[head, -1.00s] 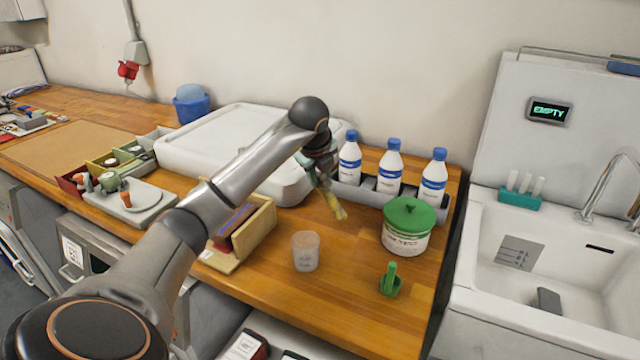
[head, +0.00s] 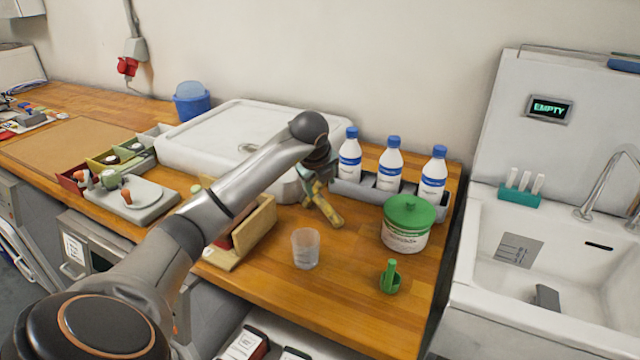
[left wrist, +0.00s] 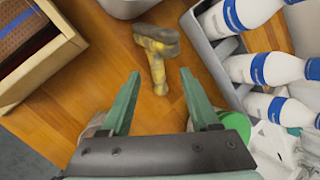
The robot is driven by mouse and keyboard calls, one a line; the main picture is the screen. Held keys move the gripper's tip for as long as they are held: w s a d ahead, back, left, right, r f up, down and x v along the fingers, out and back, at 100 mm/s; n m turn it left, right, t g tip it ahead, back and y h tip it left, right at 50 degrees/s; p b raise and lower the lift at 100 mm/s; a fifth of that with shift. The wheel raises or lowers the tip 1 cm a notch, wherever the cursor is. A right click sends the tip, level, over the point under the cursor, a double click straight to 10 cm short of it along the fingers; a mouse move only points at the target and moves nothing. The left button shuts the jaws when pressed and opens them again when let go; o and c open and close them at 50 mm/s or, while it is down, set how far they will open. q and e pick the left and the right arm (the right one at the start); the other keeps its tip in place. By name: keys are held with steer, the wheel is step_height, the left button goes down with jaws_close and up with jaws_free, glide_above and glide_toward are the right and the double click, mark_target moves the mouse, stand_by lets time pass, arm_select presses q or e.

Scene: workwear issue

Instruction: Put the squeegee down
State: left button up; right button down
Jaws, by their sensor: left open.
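The squeegee (head: 328,211) is yellow and rests on the wooden worktop, in front of the grey bottle rack. In the left wrist view the squeegee (left wrist: 156,45) shows its crosspiece at the far end, with its handle pointing back between the green fingers. My left gripper (head: 310,184) is just above it, seen partly behind my own wrist. In the left wrist view the left gripper (left wrist: 159,74) is open, with a gap on both sides of the handle. My right gripper is not in view.
A bottle rack (head: 347,189) with three white bottles (head: 390,165) stands close behind. A wooden holder (head: 258,230) is at the left. The worktop's front edge is clear.

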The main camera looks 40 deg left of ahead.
arm_select(q)
steer(key=v, duration=1.2)
steer(key=shift+r+b, duration=0.15)
steer(key=shift+b, duration=0.3)
